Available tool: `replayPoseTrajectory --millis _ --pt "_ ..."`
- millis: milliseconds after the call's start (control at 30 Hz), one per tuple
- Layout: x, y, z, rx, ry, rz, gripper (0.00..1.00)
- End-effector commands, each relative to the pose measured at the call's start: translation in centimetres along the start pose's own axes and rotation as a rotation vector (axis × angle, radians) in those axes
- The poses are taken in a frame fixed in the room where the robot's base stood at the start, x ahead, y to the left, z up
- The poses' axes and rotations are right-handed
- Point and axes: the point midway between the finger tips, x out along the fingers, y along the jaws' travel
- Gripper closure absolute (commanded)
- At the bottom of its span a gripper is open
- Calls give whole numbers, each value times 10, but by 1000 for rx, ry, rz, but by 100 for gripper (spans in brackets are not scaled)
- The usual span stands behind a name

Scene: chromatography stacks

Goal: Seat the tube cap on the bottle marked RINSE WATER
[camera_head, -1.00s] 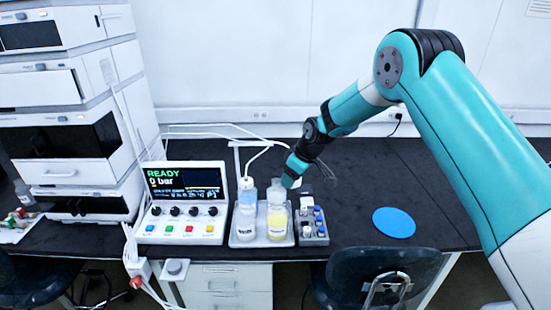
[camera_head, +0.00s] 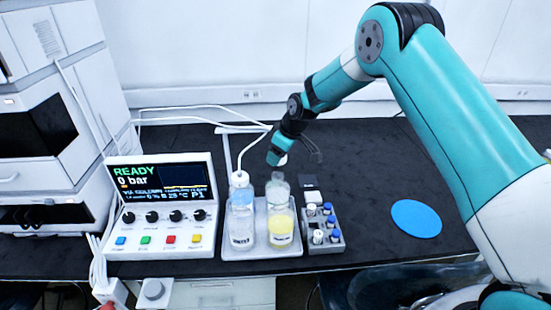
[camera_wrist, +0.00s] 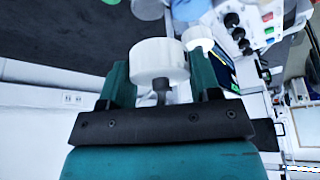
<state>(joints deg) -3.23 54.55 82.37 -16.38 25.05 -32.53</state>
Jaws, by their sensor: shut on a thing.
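My gripper (camera_head: 277,157) is shut on a white tube cap (camera_wrist: 160,60), which sits between the fingers in the wrist view. In the head view it is above and slightly behind the neck of a clear bottle with yellow liquid (camera_head: 281,226), apart from it. Left of that stands a bottle with clear liquid (camera_head: 241,226) and a bluish upper part. It has a white cap (camera_head: 240,179) with a white tube; a second white cap (camera_wrist: 198,38) shows in the wrist view. The bottle labels are too small to read.
Both bottles stand in a grey tray (camera_head: 262,251). A vial rack (camera_head: 332,240) is close on its right, and a control panel (camera_head: 160,205) reading READY is on its left. A blue disc (camera_head: 416,218) lies further right. The dark bench between rack and disc is clear.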

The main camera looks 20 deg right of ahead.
Motion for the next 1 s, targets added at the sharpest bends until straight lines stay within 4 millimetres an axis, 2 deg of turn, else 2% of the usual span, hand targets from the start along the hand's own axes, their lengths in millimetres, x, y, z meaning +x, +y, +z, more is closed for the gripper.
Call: replayPoseTrajectory --millis 33,367,733,1000 --pt "8 1 4 1 1 1 67" --pt "18 3 11 4 0 2 67" --pt "46 2 21 3 0 1 67" --pt "52 1 23 1 1 1 67"
